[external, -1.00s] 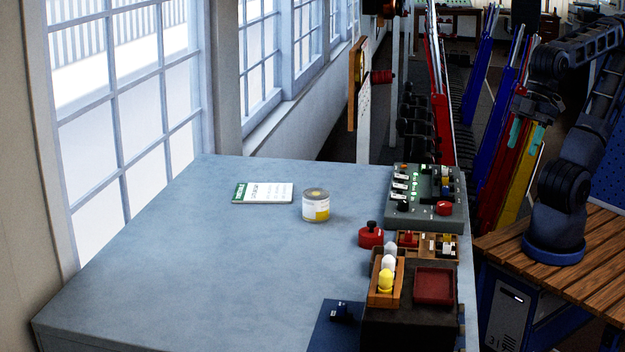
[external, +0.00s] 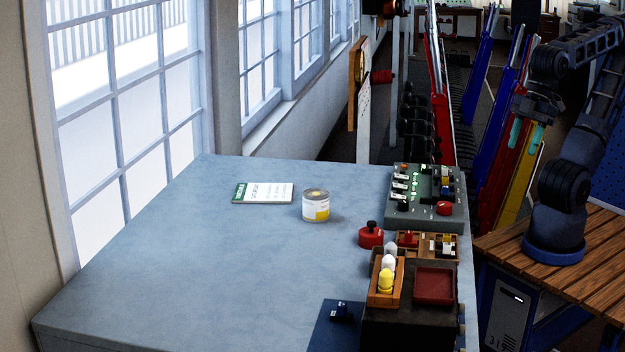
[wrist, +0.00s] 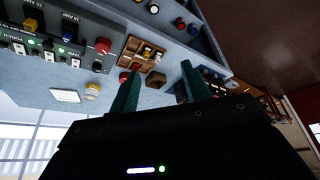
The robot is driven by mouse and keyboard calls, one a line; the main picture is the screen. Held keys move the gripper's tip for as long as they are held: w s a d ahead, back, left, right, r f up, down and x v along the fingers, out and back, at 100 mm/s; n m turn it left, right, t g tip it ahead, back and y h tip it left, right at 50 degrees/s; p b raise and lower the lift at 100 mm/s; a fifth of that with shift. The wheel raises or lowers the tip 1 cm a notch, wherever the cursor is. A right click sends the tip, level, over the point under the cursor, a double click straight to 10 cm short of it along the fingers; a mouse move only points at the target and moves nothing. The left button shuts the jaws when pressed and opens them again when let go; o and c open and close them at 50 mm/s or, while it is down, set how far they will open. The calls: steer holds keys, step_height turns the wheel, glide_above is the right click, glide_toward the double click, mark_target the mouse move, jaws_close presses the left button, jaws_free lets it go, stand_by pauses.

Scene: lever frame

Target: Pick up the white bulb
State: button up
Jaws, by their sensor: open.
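In the external view, a white bulb (external: 389,262) stands upright in a narrow wooden rack (external: 373,297) on the near right part of the bench. A yellow bulb (external: 386,281) stands in front of it, and another pale bulb top (external: 390,247) shows behind it. My gripper (external: 527,131) is at the right, above the floor gap and well away from the rack. In the wrist view, my gripper's teal fingers (wrist: 159,84) are spread apart with nothing held between them. I cannot make out the white bulb in the wrist view.
Beside the rack is a dark box with a red tray (external: 435,286). A small wooden tray (external: 440,242), red knob (external: 371,235) and grey control panel (external: 424,205) lie behind. A can (external: 316,206) and notepad (external: 263,193) sit farther left. The bench's left side is clear.

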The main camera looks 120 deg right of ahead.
steer(key=w+a+r, duration=0.1)
steer(key=w+r, duration=0.4)
steer(key=w, duration=0.6)
glide_above(390, 255)
steer(key=s, duration=0.4)
step_height(390, 255, down, 6)
steer(key=shift+x, duration=4.95)
steer(key=shift+w, duration=0.15)
jaws_close()
steer(key=shift+r, duration=0.15)
